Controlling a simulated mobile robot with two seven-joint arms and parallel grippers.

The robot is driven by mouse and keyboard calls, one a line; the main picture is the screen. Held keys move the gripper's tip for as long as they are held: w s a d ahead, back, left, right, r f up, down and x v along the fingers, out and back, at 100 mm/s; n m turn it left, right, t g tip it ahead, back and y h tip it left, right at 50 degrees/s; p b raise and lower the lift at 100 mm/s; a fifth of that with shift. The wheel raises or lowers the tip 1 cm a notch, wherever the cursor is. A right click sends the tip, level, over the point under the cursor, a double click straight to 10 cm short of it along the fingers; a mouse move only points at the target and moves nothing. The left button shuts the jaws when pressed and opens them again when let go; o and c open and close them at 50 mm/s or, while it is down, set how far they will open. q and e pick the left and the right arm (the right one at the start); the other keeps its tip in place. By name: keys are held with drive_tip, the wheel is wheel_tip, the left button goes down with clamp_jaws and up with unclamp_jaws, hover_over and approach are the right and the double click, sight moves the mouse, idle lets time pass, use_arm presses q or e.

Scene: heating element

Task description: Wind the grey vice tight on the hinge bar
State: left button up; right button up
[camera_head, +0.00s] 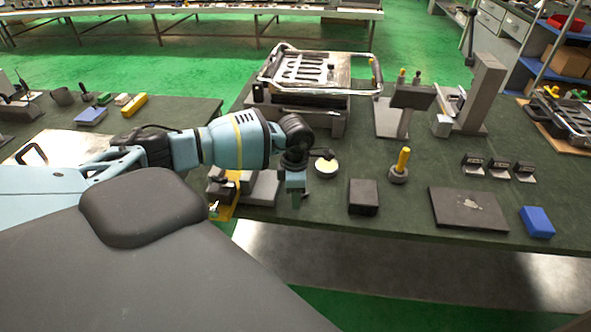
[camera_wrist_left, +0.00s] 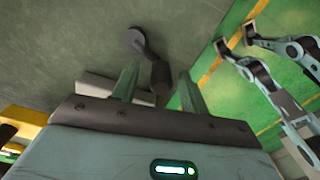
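The grey vice (camera_head: 262,188) stands at the near edge of the green bench, partly hidden behind my left gripper. In the left wrist view, a grey block edge (camera_wrist_left: 98,86), likely the vice, shows beyond the gripper body. My left gripper (camera_head: 297,196) points down just right of the vice. In the wrist view its two greenish fingers (camera_wrist_left: 158,88) are apart. A dark crank-like handle with a round end (camera_wrist_left: 133,40) reaches between them; I cannot tell whether they touch it. The hinge bar cannot be made out clearly.
A yellow bracket (camera_head: 225,208) sits left of the vice. A cream disc (camera_head: 326,168), a dark block (camera_head: 363,197) and a yellow-handled tool (camera_head: 401,165) stand to the right. A metal-framed machine (camera_head: 312,75) is behind. Bare bench lies between the small items.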

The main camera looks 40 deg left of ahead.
use_arm(q)
drive_tip(key=shift+r, duration=0.1)
drive_tip(key=shift+r, duration=0.4)
wheel_tip(320, 180, up, 7)
drive_tip(key=shift+f, duration=0.1)
idle(0.4)
